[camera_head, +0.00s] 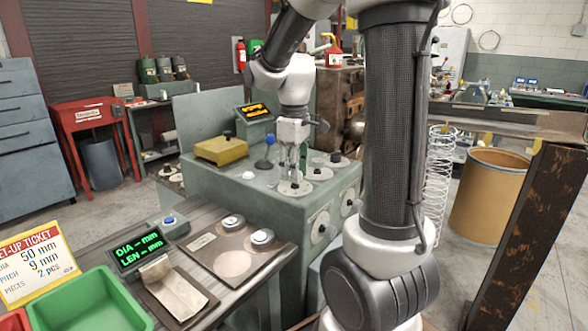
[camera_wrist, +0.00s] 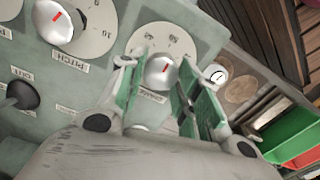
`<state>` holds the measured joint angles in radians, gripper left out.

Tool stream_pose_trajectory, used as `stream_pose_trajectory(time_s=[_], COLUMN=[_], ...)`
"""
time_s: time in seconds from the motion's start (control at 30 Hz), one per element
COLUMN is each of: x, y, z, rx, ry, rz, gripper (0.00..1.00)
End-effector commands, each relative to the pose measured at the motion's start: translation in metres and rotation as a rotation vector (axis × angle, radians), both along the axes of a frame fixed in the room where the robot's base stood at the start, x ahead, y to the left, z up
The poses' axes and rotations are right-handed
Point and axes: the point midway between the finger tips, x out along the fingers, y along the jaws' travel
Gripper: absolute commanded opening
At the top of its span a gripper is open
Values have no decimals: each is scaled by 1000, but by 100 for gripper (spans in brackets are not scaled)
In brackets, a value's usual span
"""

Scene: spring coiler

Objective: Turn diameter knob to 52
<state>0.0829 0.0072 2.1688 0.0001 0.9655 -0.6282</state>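The diameter knob (camera_wrist: 161,72) is a silver knob with a red pointer line on a pale round dial (camera_wrist: 150,38) with numbers. Its pointer tilts up and right in the wrist view; the numbers and the label below are too blurred to read surely. My gripper (camera_wrist: 166,85) has its green-padded fingers apart, one on each side of this knob; I cannot tell whether they touch it. In the head view my gripper (camera_head: 292,168) points down over a dial on the green machine's top (camera_head: 262,190), and the knob there is mostly hidden.
A similar knob labelled PITCH (camera_wrist: 56,22) is beside it. The display (camera_head: 138,249) shows dashes for DIA and LEN. The set-up ticket (camera_head: 40,264) reads 50 mm, 9 mm, 2 pcs. A green bin (camera_head: 92,300) stands at lower left.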

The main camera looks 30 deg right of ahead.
Motion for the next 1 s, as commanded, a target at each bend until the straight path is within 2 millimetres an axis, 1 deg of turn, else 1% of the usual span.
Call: stream_pose_trajectory(time_s=[0.27,0.47,1.0], x=[0,0,1], y=[0,-1,-2], z=[0,0,0], rx=[0,0,-1], ry=[0,0,0], rz=[-21,-108,-565], gripper=[9,9,9])
